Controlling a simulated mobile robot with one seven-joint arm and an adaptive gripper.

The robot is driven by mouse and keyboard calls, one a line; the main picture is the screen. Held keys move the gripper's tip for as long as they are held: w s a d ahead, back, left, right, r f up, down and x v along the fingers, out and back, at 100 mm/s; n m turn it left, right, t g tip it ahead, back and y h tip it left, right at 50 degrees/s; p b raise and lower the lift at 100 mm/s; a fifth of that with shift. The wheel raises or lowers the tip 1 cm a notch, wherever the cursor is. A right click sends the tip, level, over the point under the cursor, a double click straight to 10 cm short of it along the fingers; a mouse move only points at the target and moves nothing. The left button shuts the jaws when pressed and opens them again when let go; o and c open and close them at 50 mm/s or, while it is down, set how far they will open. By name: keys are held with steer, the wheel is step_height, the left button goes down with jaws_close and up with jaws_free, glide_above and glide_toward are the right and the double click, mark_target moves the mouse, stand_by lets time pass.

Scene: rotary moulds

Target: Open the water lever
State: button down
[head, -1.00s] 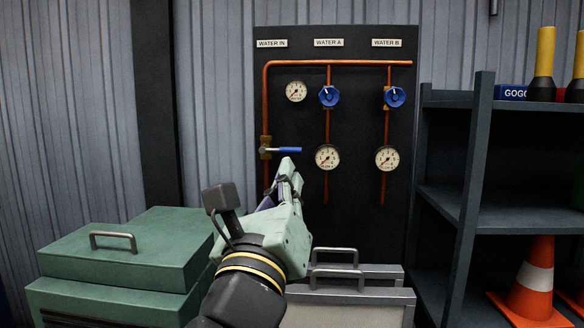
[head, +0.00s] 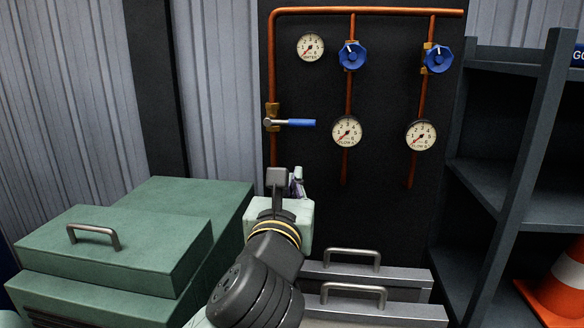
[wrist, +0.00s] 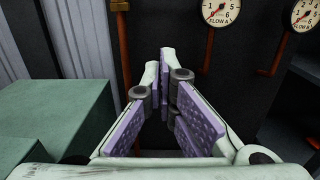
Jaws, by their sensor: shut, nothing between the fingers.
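The water lever (head: 300,123) has a blue handle, sits on the left copper pipe and points right, horizontal across the pipe. Its brass valve body (head: 271,116) is on that pipe; a small brass part (wrist: 119,5) shows at the top edge in the wrist view, where the blue handle is out of sight. My gripper (head: 298,178) is below the lever and apart from it. In the wrist view my gripper (wrist: 168,62) points at the dark panel, its padded fingers together at the tips and empty.
The dark panel (head: 385,205) carries gauges and two blue round valves (head: 352,55) (head: 437,55). A green box (head: 120,250) stands at the left, grey cases with handles (head: 375,308) below the panel, and a shelf (head: 490,185) with a cone (head: 562,285) at the right.

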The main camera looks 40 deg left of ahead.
mark_target(291, 123)
steer(key=w+a+r+p, duration=0.3)
steer(key=w+r+p, duration=0.1)
steer(key=w+p, duration=0.1)
steer(key=shift+p+x, duration=0.4)
steer(key=shift+x, duration=0.4)
steer(key=shift+r, duration=0.1)
steer(key=shift+r+n, duration=0.15)
steer(key=shift+n, duration=0.65)
